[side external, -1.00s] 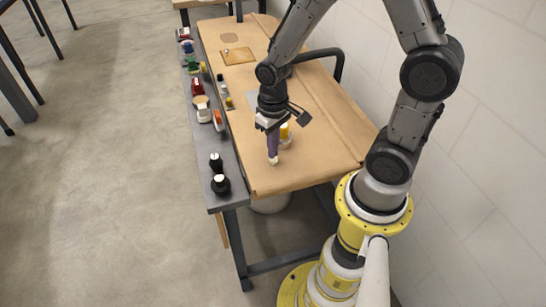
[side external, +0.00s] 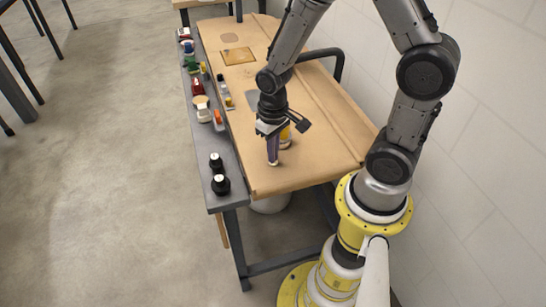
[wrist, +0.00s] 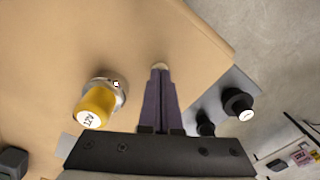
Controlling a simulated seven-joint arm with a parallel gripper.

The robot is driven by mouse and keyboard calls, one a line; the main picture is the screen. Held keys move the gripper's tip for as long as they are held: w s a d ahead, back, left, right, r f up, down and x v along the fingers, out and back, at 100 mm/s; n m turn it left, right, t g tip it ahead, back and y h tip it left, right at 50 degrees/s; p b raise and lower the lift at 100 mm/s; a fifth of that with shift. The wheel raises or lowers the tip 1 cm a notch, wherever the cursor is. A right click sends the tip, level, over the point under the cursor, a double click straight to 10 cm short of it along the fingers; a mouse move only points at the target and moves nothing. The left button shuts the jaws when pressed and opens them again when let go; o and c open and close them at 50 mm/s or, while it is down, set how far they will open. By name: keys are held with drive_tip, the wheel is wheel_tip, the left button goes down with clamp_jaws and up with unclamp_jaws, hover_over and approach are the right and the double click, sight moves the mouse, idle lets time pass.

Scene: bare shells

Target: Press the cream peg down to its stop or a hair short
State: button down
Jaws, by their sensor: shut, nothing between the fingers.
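A yellow-topped cylinder with a metal base (wrist: 95,107) stands close to the left of my fingers in the wrist view. Two black knobs (side external: 220,184) sit on the grey side strip (side external: 205,145), with several small coloured items further along. The tabletop's near corner is bare.

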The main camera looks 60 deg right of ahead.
drive_tip(key=shift+r, duration=3.5)
wheel_tip(320, 180, up, 11)
drive_tip(key=n+t, duration=0.1)
drive_tip(key=t, duration=0.3)
hover_over(274, 169)
drive_tip(key=s+a+r+n+t, duration=0.1)
drive_tip(key=s+r, duration=0.3)
drive_tip(key=s, duration=0.5)
drive_tip(key=shift+s+n+t, duration=0.2)
drive_tip(key=shift+n+t, duration=0.1)
drive_tip(key=shift+n, duration=0.2)
